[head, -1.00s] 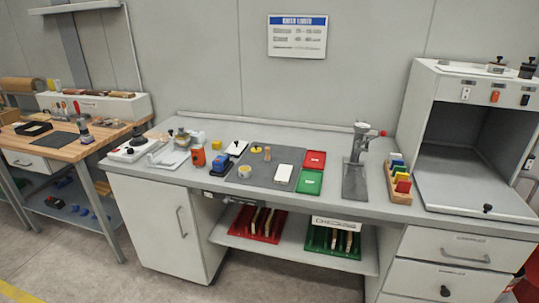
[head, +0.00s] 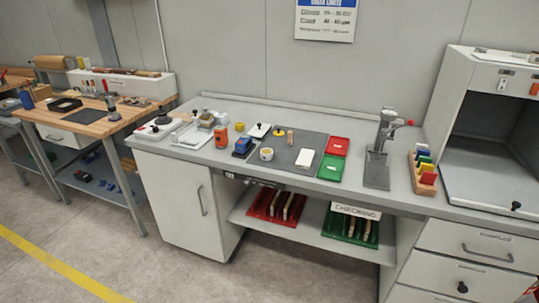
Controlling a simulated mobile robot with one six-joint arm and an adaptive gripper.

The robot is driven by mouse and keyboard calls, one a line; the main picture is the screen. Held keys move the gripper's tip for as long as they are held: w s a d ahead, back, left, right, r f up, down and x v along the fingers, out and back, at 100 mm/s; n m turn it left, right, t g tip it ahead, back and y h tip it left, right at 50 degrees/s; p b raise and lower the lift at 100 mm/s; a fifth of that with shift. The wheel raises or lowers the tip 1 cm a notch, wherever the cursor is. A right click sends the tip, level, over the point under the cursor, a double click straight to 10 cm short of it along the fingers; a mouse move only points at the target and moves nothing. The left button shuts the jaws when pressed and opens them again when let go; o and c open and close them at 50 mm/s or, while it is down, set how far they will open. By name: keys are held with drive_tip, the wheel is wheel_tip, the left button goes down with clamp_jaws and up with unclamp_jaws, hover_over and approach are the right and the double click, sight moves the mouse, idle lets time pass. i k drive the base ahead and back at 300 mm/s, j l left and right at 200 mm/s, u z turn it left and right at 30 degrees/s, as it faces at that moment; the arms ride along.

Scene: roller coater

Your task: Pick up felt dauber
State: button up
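A small tan upright cylinder (head: 290,137) stands on the dark grey mat (head: 311,145) in the middle of the white bench. It may be the felt dauber, but it is too small to tell. A yellow round piece with a dark knob (head: 279,130) is just left of it. A white round jar (head: 266,154) with a yellowish top stands at the mat's left edge, and a white pad (head: 305,158) lies to the right. My gripper is not in view.
Red (head: 338,146) and green (head: 330,168) trays lie right of the mat. A grey stand (head: 378,170) and a rack of coloured blocks (head: 424,178) are farther right. A blue item (head: 243,146) and an orange container (head: 221,137) are left. Floor is clear in front.

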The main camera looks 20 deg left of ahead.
sight(290, 133)
drive_tip(key=i+j+z, duration=0.1)
drive_tip(key=i+j, duration=0.5)
drive_tip(key=i+j+z, duration=0.15)
drive_tip(key=j, duration=0.3)
drive_tip(key=i+j, duration=0.35)
drive_tip(key=i+j+z, duration=0.15)
drive_tip(key=i+j, duration=0.15)
drive_tip(key=j, duration=0.15)
drive_tip(key=i+j, duration=0.25)
drive_tip(key=j, duration=0.15)
drive_tip(key=i+j+z, duration=0.15)
drive_tip(key=j, duration=0.25)
drive_tip(key=i, duration=0.05)
